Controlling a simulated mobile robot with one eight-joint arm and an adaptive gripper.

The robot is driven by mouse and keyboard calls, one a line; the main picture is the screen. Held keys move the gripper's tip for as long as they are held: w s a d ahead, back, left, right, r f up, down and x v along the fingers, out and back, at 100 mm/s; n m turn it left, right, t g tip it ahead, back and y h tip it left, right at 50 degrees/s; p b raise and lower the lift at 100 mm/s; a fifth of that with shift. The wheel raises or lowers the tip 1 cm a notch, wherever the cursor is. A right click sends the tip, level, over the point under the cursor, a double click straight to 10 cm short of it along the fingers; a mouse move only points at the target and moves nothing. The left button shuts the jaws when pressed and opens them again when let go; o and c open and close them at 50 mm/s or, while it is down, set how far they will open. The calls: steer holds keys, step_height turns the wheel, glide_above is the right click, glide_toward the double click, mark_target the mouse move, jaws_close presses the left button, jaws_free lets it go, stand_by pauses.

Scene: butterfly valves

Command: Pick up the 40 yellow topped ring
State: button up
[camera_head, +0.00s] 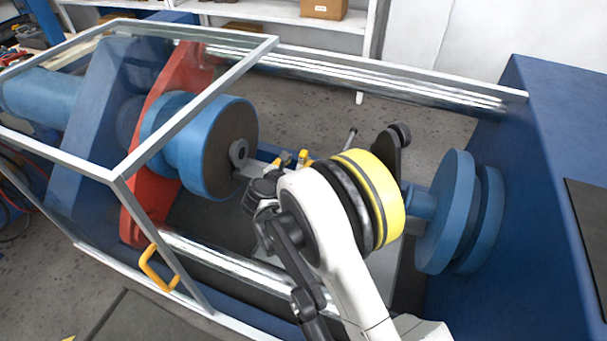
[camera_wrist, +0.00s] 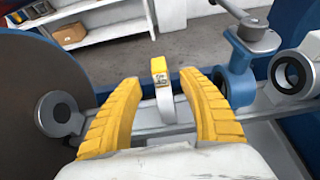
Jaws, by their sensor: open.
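The yellow-topped ring (camera_wrist: 159,66) stands upright in the middle of the wrist view, with a small dark-on-light label that looks like 40 and a white body below. My gripper (camera_wrist: 160,78) is open, with one yellow finger on each side of the ring in the picture. I cannot tell whether the ring is between the fingers or just beyond their tips. No contact shows. The ring's lower end is near a grey bar. In the head view my gripper (camera_head: 292,160) is over the machine bed, partly behind my arm, and the ring cannot be told apart there.
A blue wheel with a dark face (camera_head: 232,150) is left of my gripper, and blue discs (camera_head: 448,212) are on the right. A blue post with a grey lever (camera_wrist: 238,70) stands close right of the ring. A clear guard (camera_head: 195,110) with a metal frame covers the left side.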

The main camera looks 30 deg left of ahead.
steer(key=b+x, duration=0.1)
steer(key=x, duration=0.3)
steer(key=shift+d, duration=0.1)
steer(key=shift+r, duration=0.2)
jaws_close()
steer(key=shift+r, duration=0.1)
